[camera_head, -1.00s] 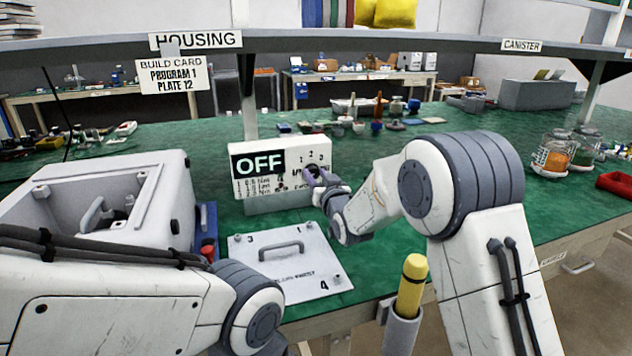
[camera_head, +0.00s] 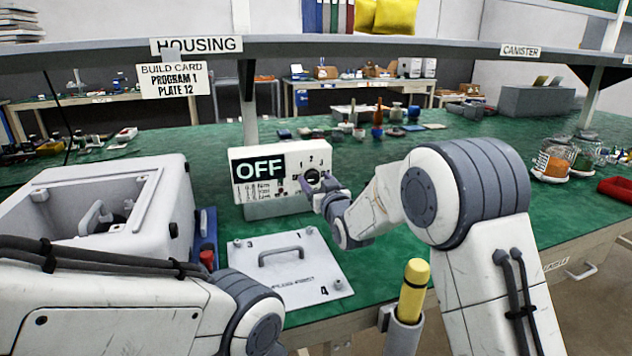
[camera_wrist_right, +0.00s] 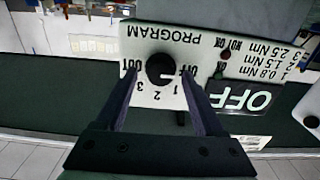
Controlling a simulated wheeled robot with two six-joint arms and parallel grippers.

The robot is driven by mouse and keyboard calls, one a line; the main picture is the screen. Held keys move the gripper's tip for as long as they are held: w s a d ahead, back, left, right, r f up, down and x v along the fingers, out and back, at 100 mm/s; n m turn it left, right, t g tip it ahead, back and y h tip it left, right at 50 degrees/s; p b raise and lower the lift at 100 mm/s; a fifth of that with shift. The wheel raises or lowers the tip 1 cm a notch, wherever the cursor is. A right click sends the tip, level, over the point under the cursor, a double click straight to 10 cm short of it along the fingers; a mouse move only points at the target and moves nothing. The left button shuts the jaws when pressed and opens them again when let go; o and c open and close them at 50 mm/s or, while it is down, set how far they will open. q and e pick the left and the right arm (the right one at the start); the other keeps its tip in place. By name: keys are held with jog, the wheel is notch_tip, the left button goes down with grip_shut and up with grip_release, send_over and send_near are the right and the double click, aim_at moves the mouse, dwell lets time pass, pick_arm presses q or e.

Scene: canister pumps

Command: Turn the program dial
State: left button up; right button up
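The white control box (camera_head: 244,198) stands on the green bench, with a lit display (camera_head: 258,168) reading OFF. Its black round program dial (camera_head: 313,176) shows at the right of its face, and upside down in the right wrist view (camera_wrist_right: 160,69). Marks OUT, 1, 2, 3 and OFF ring the dial; its pointer is too dark to read. My right gripper (camera_head: 325,186) is at the dial. In the wrist view its two fingers (camera_wrist_right: 161,78) are apart, one either side of the dial, with gaps and nothing held. My left gripper is out of view; only its arm shows.
A build card (camera_head: 173,80) reads PROGRAM 1, PLATE 12. A white plate with a handle (camera_head: 290,270) lies before the box. An open white housing (camera_head: 150,215) stands left. A yellow-capped tool (camera_head: 413,285) stands in a holder at the front edge. Jars (camera_head: 556,160) stand at right.

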jog(key=shift+s, duration=0.1)
jog(key=v, duration=1)
jog(key=shift+s, duration=0.1)
